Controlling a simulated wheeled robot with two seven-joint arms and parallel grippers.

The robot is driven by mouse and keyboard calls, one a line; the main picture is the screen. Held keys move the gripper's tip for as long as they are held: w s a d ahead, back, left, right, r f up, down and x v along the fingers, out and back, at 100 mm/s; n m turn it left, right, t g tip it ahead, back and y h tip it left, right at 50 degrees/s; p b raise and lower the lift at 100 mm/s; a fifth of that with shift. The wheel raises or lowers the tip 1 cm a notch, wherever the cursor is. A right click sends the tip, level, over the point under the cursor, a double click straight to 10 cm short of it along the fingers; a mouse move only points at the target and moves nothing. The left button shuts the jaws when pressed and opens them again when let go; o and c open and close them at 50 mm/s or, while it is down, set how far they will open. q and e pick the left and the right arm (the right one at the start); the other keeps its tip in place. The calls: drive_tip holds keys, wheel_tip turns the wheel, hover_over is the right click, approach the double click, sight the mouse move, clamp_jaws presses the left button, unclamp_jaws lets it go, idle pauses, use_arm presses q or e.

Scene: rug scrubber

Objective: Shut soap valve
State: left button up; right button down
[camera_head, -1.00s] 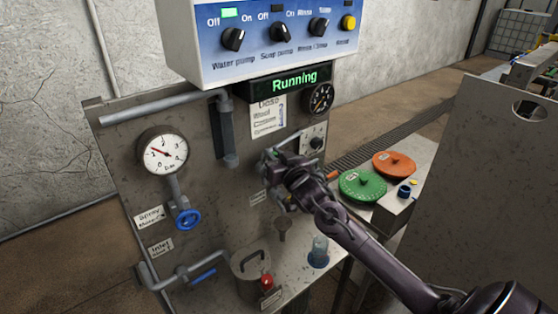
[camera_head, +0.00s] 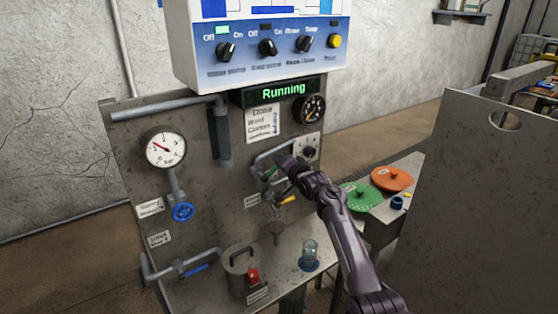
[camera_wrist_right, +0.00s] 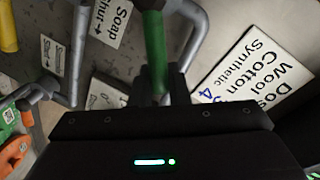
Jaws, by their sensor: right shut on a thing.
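The soap valve's green lever (camera_head: 270,171) is on the pipework on the right part of the grey panel. It shows close up in the wrist view (camera_wrist_right: 155,48), running up from between my right fingers, beside a label (camera_wrist_right: 108,20) reading "Soap" and "Shut" with an arrow. My right gripper (camera_head: 281,167) is at this lever and shut on it; in the wrist view its fingers (camera_wrist_right: 158,88) close around the lever's near end. The lever's grasped part is hidden by the fingers. My left gripper is not in view.
A yellow lever (camera_head: 287,200) sits just below on the same pipework. A control box (camera_head: 265,45) overhangs the panel, with a "Running" display (camera_head: 282,92).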

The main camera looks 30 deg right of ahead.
drive_tip(key=shift+d+f+m+y, duration=0.3)
drive_tip(key=shift+f+m, duration=0.25)
drive_tip(key=shift+m, duration=0.25)
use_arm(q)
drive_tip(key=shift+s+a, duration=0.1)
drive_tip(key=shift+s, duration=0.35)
use_arm(e)
drive_tip(key=shift+d+f+m+y, duration=0.2)
drive_tip(key=shift+f+m+y, duration=0.1)
drive_tip(key=shift+f+m, duration=0.6)
drive_tip(key=shift+d+f+m+y, duration=0.15)
drive_tip(key=shift+f+m+y, duration=0.15)
drive_tip(key=shift+f+m, duration=0.55)
drive_tip(key=shift+r+m, duration=0.2)
drive_tip(key=shift+m, duration=0.05)
drive_tip(key=c, duration=1.5)
unclamp_jaws()
drive_tip(key=shift+o, duration=0.2)
use_arm(q)
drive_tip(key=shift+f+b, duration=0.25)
drive_tip(key=shift+b, duration=0.05)
use_arm(e)
drive_tip(key=s+r, duration=0.1)
drive_tip(key=s, duration=0.6)
drive_tip(key=shift+s+d+r, duration=0.15)
drive_tip(key=shift+s+d, duration=0.15)
drive_tip(key=shift+d, duration=0.05)
